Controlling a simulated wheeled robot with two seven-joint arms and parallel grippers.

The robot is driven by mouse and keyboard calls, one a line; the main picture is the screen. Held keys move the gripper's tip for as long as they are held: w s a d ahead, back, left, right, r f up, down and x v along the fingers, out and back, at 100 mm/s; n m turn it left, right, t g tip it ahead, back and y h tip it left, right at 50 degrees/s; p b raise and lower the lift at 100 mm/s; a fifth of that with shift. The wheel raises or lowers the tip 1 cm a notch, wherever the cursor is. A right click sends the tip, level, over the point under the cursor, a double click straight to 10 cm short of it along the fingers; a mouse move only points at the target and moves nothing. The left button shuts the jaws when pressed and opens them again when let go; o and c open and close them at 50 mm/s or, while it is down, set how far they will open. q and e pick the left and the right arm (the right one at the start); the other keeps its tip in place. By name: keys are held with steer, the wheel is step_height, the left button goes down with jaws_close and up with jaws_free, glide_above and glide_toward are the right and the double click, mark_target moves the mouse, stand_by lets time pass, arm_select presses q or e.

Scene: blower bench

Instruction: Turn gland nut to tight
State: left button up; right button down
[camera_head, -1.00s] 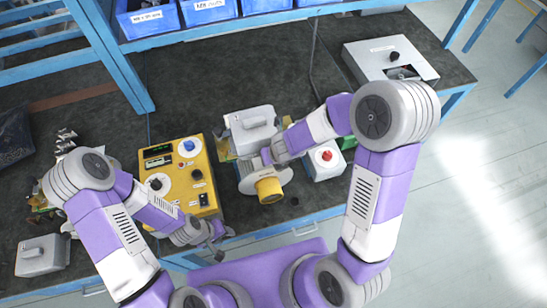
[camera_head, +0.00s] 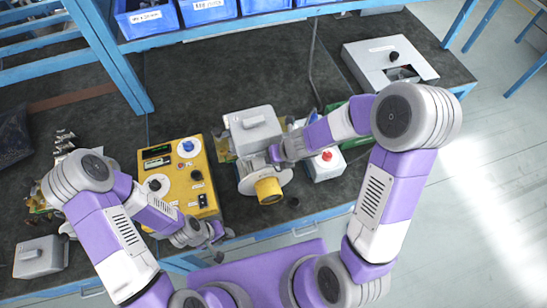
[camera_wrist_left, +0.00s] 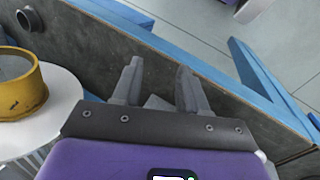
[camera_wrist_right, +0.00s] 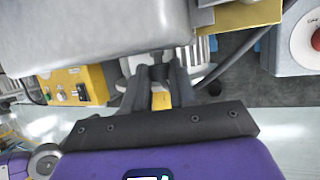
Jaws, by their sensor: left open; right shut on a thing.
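The blower stands mid-bench in the head view, with a grey box (camera_head: 252,125) on top, a white round flange (camera_head: 283,178) and a yellow outlet ring (camera_head: 269,189). My right gripper (camera_head: 274,153) reaches in from the right, beside the grey box. In the right wrist view its fingers (camera_wrist_right: 160,75) are closed together just under the grey box's edge (camera_wrist_right: 100,35), on the gland nut, which they mostly hide. My left gripper (camera_head: 219,240) is open and empty by the bench's front edge. Its spread fingers (camera_wrist_left: 158,85) show in the left wrist view.
A yellow control panel (camera_head: 180,172) with knobs stands left of the blower. A box with a red button (camera_head: 326,156) is close on the right, under my right arm. A grey case (camera_head: 390,60) sits at the back right. Blue bins (camera_head: 150,18) line the shelf behind.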

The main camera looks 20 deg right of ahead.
arm_select(q)
steer(key=shift+f, duration=0.1)
arm_select(e)
steer(key=y, duration=0.3)
steer(key=shift+d+f+m, duration=0.2)
steer(key=shift+d+m, duration=0.15)
steer(key=shift+m, duration=0.05)
arm_select(q)
steer(key=shift+f+b, duration=0.25)
steer(key=shift+b, duration=0.05)
arm_select(e)
steer(key=shift+d+f+y, duration=0.1)
steer(key=shift+y, duration=0.9)
steer(key=c, duration=0.9)
jaws_free()
arm_select(q)
step_height(320, 180, up, 2)
steer(key=shift+p, duration=1)
arm_select(e)
steer(key=v, duration=0.7)
steer(key=shift+s+d, duration=0.2)
steer(key=shift+d, duration=0.05)
